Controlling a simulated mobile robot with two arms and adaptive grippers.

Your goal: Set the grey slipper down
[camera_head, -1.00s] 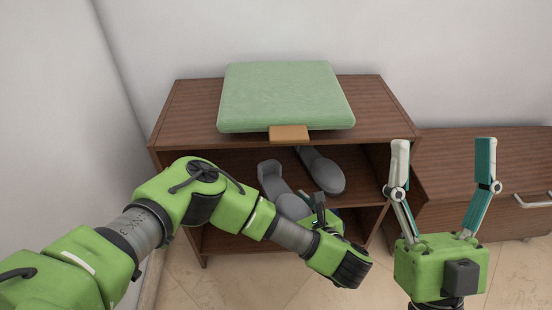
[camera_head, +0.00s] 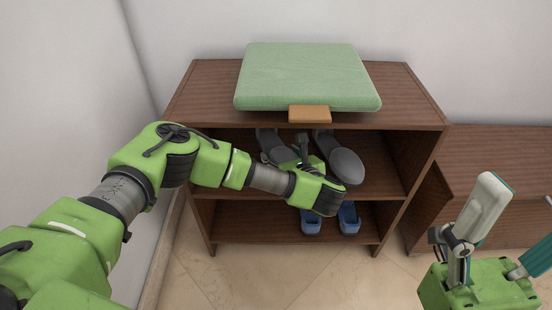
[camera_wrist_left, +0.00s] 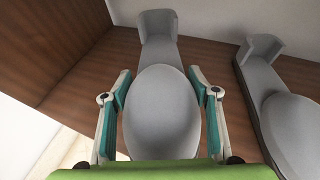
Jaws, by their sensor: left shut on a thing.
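The grey slipper (camera_head: 271,144) is in the upper compartment of the brown shoe cabinet (camera_head: 196,112), its front part hidden by my left gripper (camera_head: 300,160). In the left wrist view the grey slipper (camera_wrist_left: 160,110) lies between the two fingers of my left gripper (camera_wrist_left: 161,95), which is shut on its rounded toe. Its heel points into the cabinet, over the shelf board. I cannot tell whether its sole touches the board. A matching second slipper (camera_head: 345,164) lies to its right, apart from it. My right gripper (camera_head: 520,215) is open and empty at the lower right, partly cut off.
Blue shoes (camera_head: 348,218) stand on the lower shelf. A low brown cabinet (camera_head: 490,160) is at the right.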

